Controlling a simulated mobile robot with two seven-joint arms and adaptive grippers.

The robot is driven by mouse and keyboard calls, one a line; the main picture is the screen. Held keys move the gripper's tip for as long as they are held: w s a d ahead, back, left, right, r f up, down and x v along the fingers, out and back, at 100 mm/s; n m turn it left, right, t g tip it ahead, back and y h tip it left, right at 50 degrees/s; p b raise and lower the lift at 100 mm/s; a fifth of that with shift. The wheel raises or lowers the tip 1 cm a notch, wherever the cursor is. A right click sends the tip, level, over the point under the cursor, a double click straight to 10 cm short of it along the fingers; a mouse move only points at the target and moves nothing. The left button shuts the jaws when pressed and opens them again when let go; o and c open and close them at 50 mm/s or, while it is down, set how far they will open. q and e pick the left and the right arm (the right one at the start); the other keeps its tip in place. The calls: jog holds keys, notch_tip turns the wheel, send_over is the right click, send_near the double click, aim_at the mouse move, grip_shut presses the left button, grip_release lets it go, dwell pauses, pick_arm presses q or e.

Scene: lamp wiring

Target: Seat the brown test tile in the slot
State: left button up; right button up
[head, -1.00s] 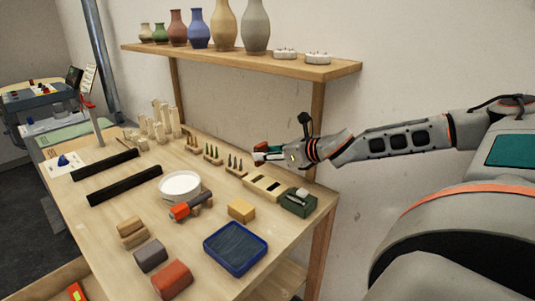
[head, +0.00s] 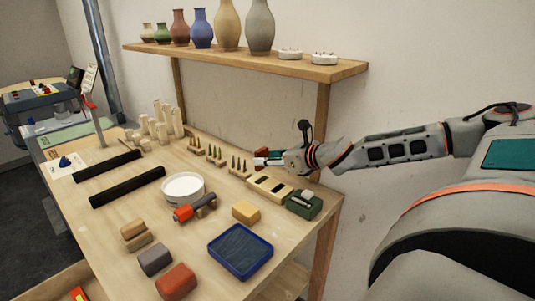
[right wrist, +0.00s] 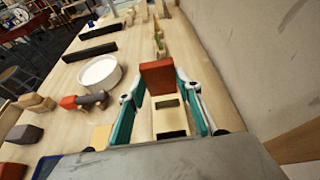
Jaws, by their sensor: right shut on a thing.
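The reddish-brown test tile (right wrist: 157,77) is between the fingertips of my right gripper (right wrist: 158,88), which is shut on it. In the head view the tile (head: 262,152) shows partly behind the white fingertips of the right gripper (head: 266,159). The pale wooden slot block (head: 270,189) lies on the table below and nearer than the gripper, with dark slots in its top. In the right wrist view the block (right wrist: 167,119) shows between the fingers, with the tile raised above and apart from it. My left gripper is not in view.
A green box (head: 304,205) stands right beside the block. Racks of upright pointed pieces (head: 239,166) stand behind, to the left. A white bowl (head: 183,187), a yellow block (head: 246,211) and a blue tray (head: 240,250) lie nearer. The wall is close behind.

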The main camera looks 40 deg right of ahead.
aim_at(268, 183)
notch_tip(268, 183, down, 2)
jog(key=shift+f, duration=0.15)
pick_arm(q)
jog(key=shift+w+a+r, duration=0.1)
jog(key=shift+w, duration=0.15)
pick_arm(e)
jog(key=shift+f, duration=0.5)
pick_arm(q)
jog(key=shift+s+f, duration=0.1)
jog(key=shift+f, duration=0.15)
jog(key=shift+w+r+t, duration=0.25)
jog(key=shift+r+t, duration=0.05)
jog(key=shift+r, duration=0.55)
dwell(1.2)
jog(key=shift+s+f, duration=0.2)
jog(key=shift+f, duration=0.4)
pick_arm(e)
jog(key=shift+f, duration=1.2)
